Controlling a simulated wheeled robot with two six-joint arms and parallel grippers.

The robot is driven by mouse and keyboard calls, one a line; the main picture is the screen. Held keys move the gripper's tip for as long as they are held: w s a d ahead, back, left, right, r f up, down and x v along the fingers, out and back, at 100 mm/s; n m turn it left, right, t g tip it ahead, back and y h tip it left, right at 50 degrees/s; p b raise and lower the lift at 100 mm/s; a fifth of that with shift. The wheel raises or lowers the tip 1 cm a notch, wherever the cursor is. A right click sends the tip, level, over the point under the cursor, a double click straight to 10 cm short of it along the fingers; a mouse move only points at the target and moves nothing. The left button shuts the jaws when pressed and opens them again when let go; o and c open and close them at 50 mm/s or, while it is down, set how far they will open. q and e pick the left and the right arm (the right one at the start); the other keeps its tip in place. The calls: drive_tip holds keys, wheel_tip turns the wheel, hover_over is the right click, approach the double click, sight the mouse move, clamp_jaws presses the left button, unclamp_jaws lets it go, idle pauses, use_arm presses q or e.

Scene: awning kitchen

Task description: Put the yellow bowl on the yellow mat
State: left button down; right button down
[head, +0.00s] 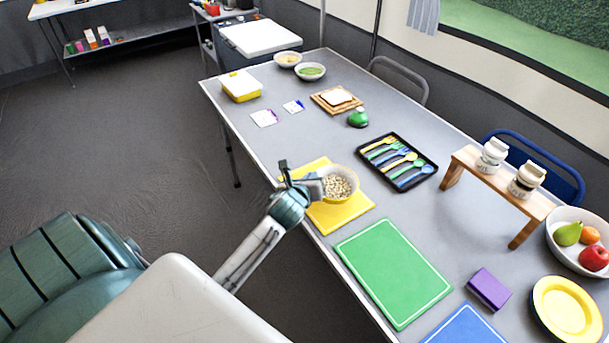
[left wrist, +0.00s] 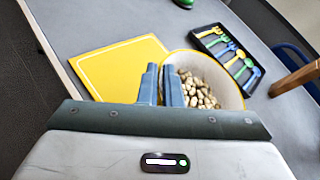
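The yellow bowl (head: 348,198), pale inside and filled with nut-like pieces, is at the far-right edge of the yellow mat (head: 340,217), overlapping it in the picture. In the left wrist view the bowl (left wrist: 232,98) covers the right edge of the mat (left wrist: 115,68). My left gripper (head: 315,185) is at the bowl's left rim. Its two blue fingers (left wrist: 161,86) are close together with the rim between them. I cannot tell whether the bowl touches the mat or hangs just above it. My right gripper is in neither view.
A black cutlery tray (head: 397,162) lies right of the bowl, a green mat (head: 392,272) nearer. A green bottle (head: 358,118) and wooden board (head: 336,101) stand farther back. A wooden stand (head: 497,187) holds two jars. The table's left edge runs beside the yellow mat.

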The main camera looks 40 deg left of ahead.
use_arm(q)
drive_tip(key=w+a, duration=0.1)
drive_tip(key=a, duration=0.1)
drive_tip(key=w+a, duration=0.1)
drive_tip(key=a, duration=0.1)
drive_tip(key=shift+w+f, duration=0.15)
drive_tip(key=shift+w+a+f, duration=0.1)
drive_tip(key=shift+f, duration=0.05)
drive_tip(key=shift+f+p, duration=0.35)
drive_tip(key=shift+f, duration=1.3)
drive_tip(key=c, duration=1.6)
unclamp_jaws()
drive_tip(key=v, duration=1.2)
drive_tip(key=shift+b, duration=0.4)
